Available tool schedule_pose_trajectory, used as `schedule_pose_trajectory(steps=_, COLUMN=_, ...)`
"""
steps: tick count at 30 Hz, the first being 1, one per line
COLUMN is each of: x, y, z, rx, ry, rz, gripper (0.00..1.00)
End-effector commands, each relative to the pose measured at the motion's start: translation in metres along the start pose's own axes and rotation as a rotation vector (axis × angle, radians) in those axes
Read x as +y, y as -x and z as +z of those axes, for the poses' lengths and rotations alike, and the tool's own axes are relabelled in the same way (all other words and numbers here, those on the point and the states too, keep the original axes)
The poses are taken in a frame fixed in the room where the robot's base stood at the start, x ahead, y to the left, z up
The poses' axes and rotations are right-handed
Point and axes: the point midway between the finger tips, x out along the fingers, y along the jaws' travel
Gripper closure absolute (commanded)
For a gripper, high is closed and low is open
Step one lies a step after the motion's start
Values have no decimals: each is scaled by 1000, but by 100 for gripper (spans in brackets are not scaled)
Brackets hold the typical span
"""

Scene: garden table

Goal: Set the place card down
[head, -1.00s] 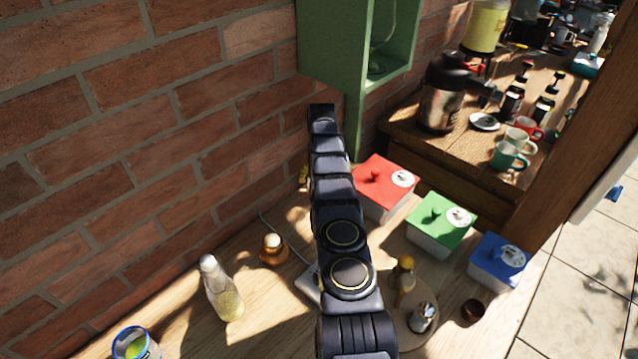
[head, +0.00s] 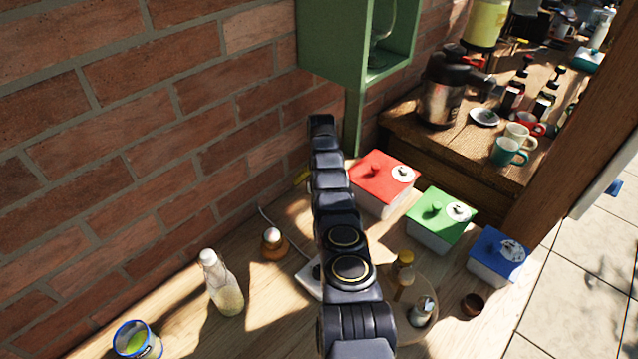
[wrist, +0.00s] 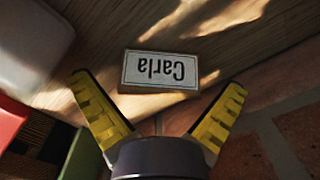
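The place card (wrist: 160,70) is a small white card with a thin dark border and the name "Carla", upside down in the wrist view. It is at the wooden table surface, between and slightly beyond my fingers. My gripper (wrist: 159,84) has its two yellow-padded fingers spread wide, with a visible gap on each side of the card. Neither finger touches it. In the head view my arm hides the card, and only a bit of a yellow finger (head: 302,179) shows beside the arm near the brick wall.
Red (head: 382,172), green (head: 440,213) and blue-lidded (head: 497,252) boxes stand right of my arm. A bottle (head: 221,284), a salt-shaker-like object (head: 273,243) and a round board (head: 428,318) with small items are nearer. A green wall shelf (head: 335,55) hangs above.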

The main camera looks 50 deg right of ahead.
Motion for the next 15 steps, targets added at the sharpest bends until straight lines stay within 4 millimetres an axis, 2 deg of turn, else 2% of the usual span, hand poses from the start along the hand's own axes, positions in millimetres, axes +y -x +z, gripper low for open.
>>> schedule_pose_trajectory(steps=8, x=0, y=3, z=0, rx=0, ry=0, rz=1, gripper=0)
schedule_pose_trajectory(steps=15, x=0, y=26, z=0, rx=0, ry=0, rz=2, gripper=0)
